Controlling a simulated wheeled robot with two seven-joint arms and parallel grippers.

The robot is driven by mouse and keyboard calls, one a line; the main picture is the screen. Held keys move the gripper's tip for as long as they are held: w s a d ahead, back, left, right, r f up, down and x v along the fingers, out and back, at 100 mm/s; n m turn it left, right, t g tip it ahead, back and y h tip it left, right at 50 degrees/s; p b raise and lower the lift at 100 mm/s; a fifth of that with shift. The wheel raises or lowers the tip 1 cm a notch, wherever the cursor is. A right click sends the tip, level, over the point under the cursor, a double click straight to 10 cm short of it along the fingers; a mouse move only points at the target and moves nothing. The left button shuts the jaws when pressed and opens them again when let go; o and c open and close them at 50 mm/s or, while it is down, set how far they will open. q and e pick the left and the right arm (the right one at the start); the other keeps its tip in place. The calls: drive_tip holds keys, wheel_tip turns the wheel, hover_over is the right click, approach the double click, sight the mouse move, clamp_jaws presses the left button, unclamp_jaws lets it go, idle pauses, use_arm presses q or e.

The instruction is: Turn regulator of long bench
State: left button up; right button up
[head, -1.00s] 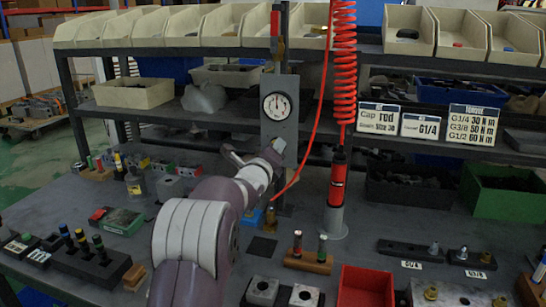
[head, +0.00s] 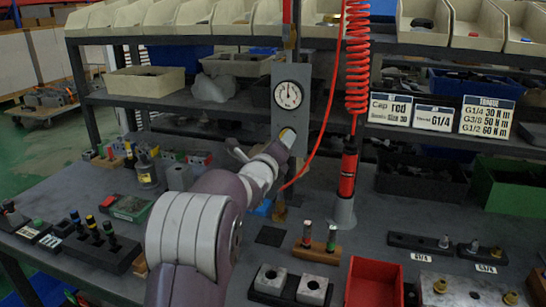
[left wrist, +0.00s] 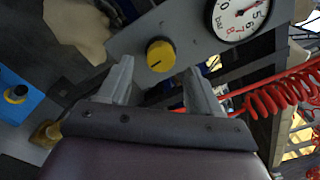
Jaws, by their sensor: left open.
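The regulator shows as a yellow knob (left wrist: 160,55) on a grey panel in the left wrist view. The round white gauge (left wrist: 238,14) sits above and to the right of the knob there; in the head view the gauge (head: 288,95) is on the upright grey panel (head: 284,124) at the back of the bench (head: 110,187). My left gripper (left wrist: 158,82) is open, with its two fingers apart just short of the knob and nothing between them. In the head view my left arm hides the knob and most of the gripper (head: 283,140). My right gripper is not in view.
A red coiled hose (head: 357,55) hangs to a red tool (head: 347,172) right of the panel. A red tray (head: 372,284), metal blocks (head: 270,280) and a wooden holder (head: 318,249) stand in front. Bins (head: 455,22) line the shelf above.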

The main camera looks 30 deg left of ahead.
use_arm(q)
drive_tip(key=v, duration=0.9)
drive_tip(key=shift+s, duration=0.15)
